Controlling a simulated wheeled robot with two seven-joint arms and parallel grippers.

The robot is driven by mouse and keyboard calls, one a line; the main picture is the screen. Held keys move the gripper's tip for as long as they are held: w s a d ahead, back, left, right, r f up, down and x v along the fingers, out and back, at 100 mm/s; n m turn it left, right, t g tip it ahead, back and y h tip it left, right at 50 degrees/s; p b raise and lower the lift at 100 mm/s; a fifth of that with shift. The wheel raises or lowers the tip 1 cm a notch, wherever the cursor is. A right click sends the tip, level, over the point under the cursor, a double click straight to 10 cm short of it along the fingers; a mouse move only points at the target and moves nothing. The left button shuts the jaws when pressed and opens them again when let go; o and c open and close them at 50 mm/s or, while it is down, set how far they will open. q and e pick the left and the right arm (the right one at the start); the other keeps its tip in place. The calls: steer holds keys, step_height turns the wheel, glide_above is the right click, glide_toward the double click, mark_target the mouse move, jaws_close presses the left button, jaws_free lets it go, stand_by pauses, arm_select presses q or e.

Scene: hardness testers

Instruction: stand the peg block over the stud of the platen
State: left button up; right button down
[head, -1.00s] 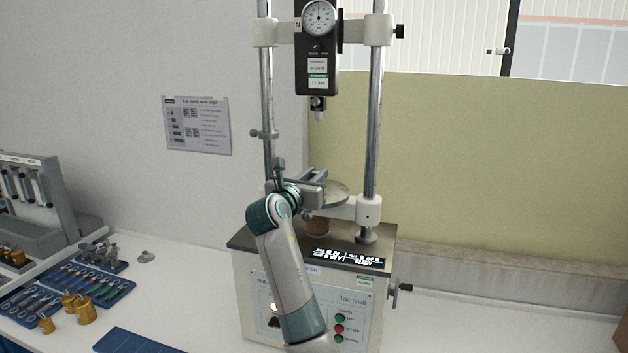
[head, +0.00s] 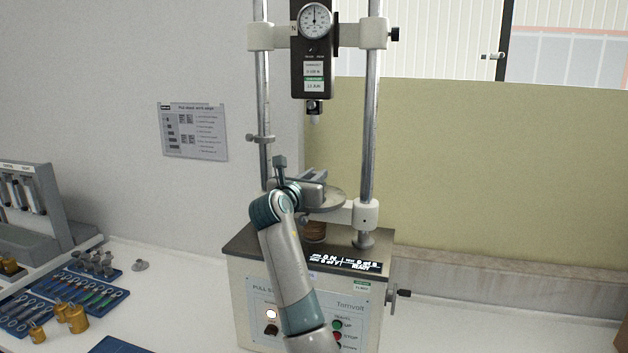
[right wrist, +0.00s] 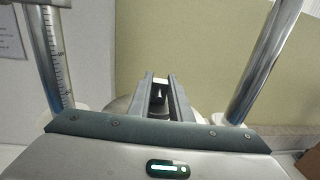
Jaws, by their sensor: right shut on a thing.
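The round grey platen (head: 336,202) of the tester shows beneath my right gripper (head: 318,184) in the head view. That gripper reaches in over the platen from the left front. In the right wrist view my right gripper (right wrist: 161,92) is shut on the peg block (right wrist: 160,82), a small piece with a pale top and a dark face between the two fingers. I cannot make out the stud, nor whether the block touches the platen. My left gripper is not in view.
The tester's two posts (head: 371,120) flank the platen. The gauge head (head: 314,60) with its downward tip (head: 313,108) hangs above. Blue trays (head: 85,287) of small tools and brass weights (head: 76,318) lie at left. The bench at right is mostly clear.

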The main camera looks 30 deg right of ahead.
steer(key=shift+f+p, duration=0.3)
steer(key=shift+p, duration=0.05)
steer(key=shift+f, duration=0.2)
stand_by(0.4)
steer(key=c, duration=1.5)
jaws_free()
steer(key=shift+c, duration=0.2)
